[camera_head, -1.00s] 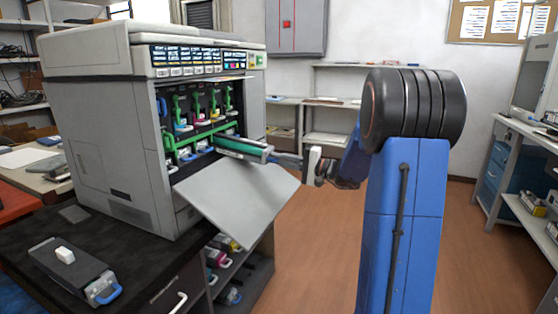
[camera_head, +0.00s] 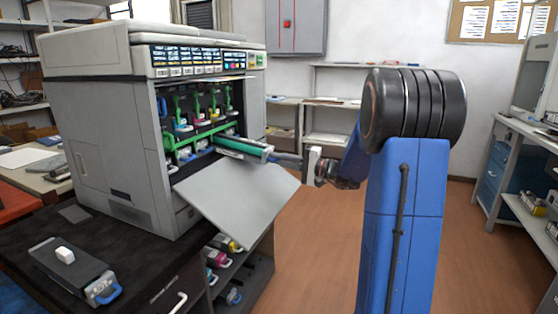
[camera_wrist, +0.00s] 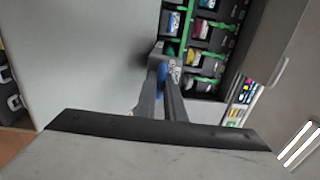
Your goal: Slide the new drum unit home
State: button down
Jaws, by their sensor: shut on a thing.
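The new drum unit (camera_head: 243,148), a long unit with a green top and grey end, lies partly inside the printer (camera_head: 105,125) and sticks out of its open front above the lowered door (camera_head: 238,195). My gripper (camera_head: 286,157) is shut on the drum unit's outer end. In the wrist view my gripper's two fingers (camera_wrist: 166,92) close around a blue handle (camera_wrist: 162,72) at that end. Behind it are green levers (camera_wrist: 188,20) and several cartridges. The drum unit's inner end is hidden in the printer.
A dark unit with a blue handle (camera_head: 75,272) lies on the black bench top at the lower left. Coloured cartridges (camera_head: 218,257) sit on shelves below the door. The floor to the right of the bench is clear.

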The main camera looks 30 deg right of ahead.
aim_at(271, 149)
jog(key=shift+r, duration=0.15)
jog(key=shift+r, duration=1.3)
jog(key=shift+r, duration=0.15)
jog(key=shift+w+a, duration=0.1)
jog(key=shift+w, duration=0.05)
jog(key=shift+f+x, duration=0.15)
jog(key=shift+x, duration=3.25)
jog(key=shift+f+x, duration=0.15)
jog(key=shift+x, duration=3.3)
jog(key=shift+f+x, duration=0.15)
jog(key=shift+x, duration=3.25)
jog(key=c, duration=1.8)
grip_release()
jog(key=shift+o, duration=0.2)
jog(key=shift+o, duration=0.4)
jog(key=shift+f, duration=0.1)
